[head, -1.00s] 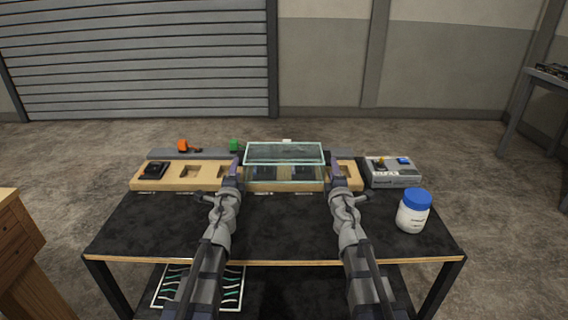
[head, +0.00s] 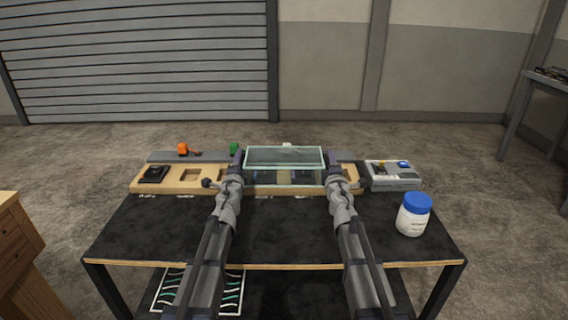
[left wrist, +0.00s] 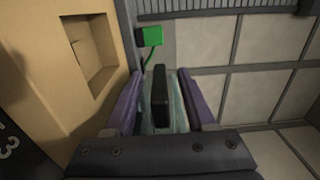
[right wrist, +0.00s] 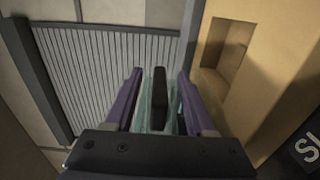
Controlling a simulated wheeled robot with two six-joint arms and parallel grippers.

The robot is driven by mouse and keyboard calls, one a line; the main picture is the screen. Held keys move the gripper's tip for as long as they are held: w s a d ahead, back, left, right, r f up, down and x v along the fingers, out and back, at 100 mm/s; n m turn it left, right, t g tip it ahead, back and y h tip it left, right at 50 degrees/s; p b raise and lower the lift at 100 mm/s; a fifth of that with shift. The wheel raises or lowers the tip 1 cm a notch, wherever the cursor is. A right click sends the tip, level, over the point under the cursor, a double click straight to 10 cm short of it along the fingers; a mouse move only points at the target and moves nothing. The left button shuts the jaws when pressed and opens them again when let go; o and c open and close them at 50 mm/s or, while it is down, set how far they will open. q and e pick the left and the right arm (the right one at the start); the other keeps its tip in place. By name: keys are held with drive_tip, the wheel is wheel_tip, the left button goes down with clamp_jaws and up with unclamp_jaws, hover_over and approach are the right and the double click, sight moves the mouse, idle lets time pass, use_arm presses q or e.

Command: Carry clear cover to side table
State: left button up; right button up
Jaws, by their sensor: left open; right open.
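The clear cover (head: 284,157) is a see-through box with pale green edges over the right-middle part of the wooden console (head: 215,187). My left gripper (head: 236,163) is at its left end and my right gripper (head: 331,163) at its right end. In the left wrist view a black handle (left wrist: 161,97) of the cover stands between the open purple fingers (left wrist: 160,100). In the right wrist view another black handle (right wrist: 158,98) stands between the open fingers (right wrist: 157,100). Gaps show on both sides of each handle. No side table can be told for certain.
A white jar with a blue lid (head: 414,215) stands at the table's right. A wooden cabinet (head: 15,240) is at far left, a dark table (head: 545,88) at far right.

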use_arm(q)
clamp_jaws()
use_arm(e)
clamp_jaws()
use_arm(q)
drive_tip(key=shift+s, duration=0.1)
use_arm(e)
drive_tip(key=shift+s, duration=0.1)
idle(0.9)
